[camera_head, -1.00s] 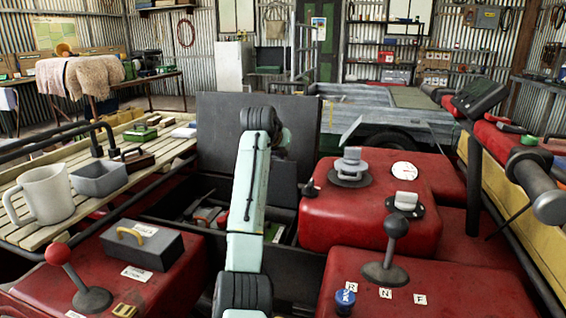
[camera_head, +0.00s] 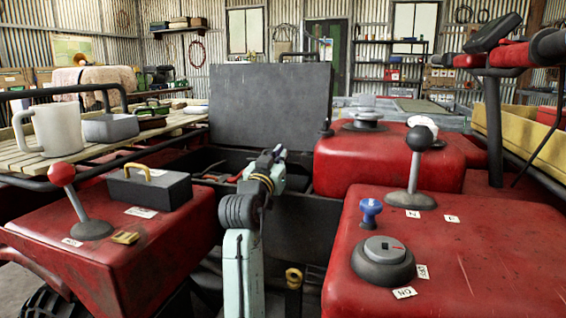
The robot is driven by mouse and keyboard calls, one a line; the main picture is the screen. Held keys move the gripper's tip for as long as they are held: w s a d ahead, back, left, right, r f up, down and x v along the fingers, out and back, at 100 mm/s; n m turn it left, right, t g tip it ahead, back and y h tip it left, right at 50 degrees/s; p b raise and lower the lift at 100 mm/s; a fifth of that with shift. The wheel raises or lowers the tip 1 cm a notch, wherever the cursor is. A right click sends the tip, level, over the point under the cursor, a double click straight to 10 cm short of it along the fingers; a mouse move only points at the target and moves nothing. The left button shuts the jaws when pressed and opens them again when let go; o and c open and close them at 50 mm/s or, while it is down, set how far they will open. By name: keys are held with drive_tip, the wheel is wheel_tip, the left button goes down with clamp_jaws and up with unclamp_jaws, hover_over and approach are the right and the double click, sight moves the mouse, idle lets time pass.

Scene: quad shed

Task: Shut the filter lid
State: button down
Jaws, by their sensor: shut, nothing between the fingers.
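A large dark grey flat lid (camera_head: 270,105) stands upright, open, at the back of a dark open bay (camera_head: 300,212) between the red body panels. A smaller dark grey box (camera_head: 150,190) with a yellow handle (camera_head: 139,171) sits on the left red panel. No readable label tells which of these is the filter lid. My arm rises from the bottom middle. Its wrist end with my gripper (camera_head: 277,153) is over the bay, in front of the upright lid. The fingers are small and partly hidden by the wrist. They look shut and empty, and I see no contact with the lid.
A red-knobbed lever (camera_head: 61,175) stands left and a black-knobbed lever (camera_head: 416,138) right. A blue knob (camera_head: 371,210) and a grey dial (camera_head: 383,258) are on the right panel. A mug (camera_head: 50,130) stands on the slatted rack (camera_head: 45,160). Handlebars (camera_head: 490,60) are at upper right.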

drive_tip(key=shift+s+a+f+t+b, duration=0.1)
drive_tip(key=shift+s+f+t+b, duration=0.25)
drive_tip(key=shift+f+b, duration=0.3)
drive_tip(key=shift+s+a+f+t+b, duration=0.1)
drive_tip(key=shift+s+f+t+b, duration=0.2)
drive_tip(key=shift+f+b, duration=0.3)
drive_tip(key=shift+s, duration=0.1)
